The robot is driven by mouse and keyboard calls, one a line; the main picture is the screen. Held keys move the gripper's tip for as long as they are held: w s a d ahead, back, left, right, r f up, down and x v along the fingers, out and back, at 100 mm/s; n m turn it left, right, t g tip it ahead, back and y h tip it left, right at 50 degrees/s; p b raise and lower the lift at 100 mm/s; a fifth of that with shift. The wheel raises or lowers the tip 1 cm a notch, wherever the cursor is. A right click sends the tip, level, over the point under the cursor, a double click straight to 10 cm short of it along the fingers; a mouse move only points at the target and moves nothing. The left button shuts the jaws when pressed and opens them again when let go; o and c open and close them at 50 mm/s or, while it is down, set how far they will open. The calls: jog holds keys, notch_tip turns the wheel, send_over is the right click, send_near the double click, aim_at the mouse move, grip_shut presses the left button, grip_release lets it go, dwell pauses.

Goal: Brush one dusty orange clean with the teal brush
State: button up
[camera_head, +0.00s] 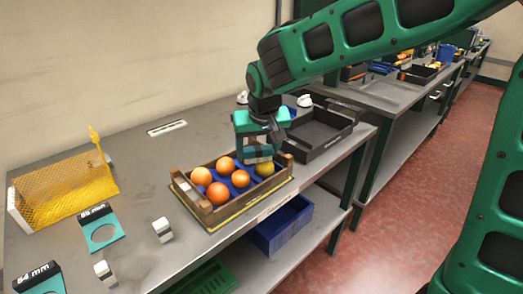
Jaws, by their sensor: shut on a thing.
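A wooden crate (212,217) with a blue liner stands on the grey bench and holds several oranges. Bright oranges, such as the front one (219,193), lie in its left and middle part. A duller, yellow-brown orange (264,169) lies at the right end and looks dusty. My gripper (258,134) is above the crate's right back part, pointing down, shut on the teal brush (257,153). The brush's lower end is close to the dull orange, just behind and above it; I cannot tell whether they touch. My gripper partly hides the brush.
A black tray (330,143) stands right of the crate. A yellow mesh ramp (65,188) and teal ring gauges (103,233) marked in mm are at left. Small white blocks (162,230) lie near the front edge. A blue bin (280,228) is below.

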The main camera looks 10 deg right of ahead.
jog(key=shift+w+d, duration=0.1)
jog(key=shift+d, duration=1.25)
jog(key=shift+a, duration=0.15)
jog(key=shift+a, duration=1.3)
jog(key=shift+d, duration=1.45)
jog(key=shift+a, duration=1.4)
jog(key=shift+d, duration=0.1)
